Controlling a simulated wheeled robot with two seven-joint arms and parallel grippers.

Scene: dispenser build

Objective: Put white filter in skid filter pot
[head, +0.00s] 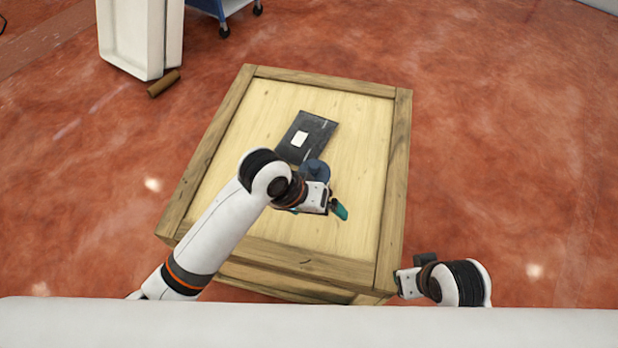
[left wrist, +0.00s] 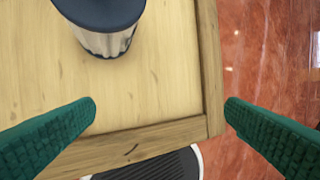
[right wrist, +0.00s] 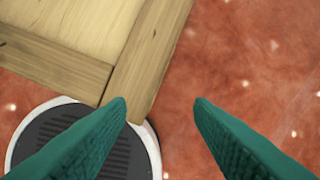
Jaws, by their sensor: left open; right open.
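A dark blue-topped pot (head: 314,170) stands on the wooden crate top, partly hidden by my left gripper in the head view. Its silvery body (left wrist: 105,42) shows at the top of the left wrist view; its top looks closed or dark, and I cannot tell which. My left gripper (left wrist: 160,104) is open and empty, on the near side of the pot. My right gripper (right wrist: 160,103) is open and empty beside the crate's near right corner.
The wooden crate (head: 399,165) has a raised frame edge and bare space on its right and left. A brown cylinder (head: 163,83) lies on the red floor beside a white bin (head: 140,40). A blue cart (head: 228,8) stands farther back.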

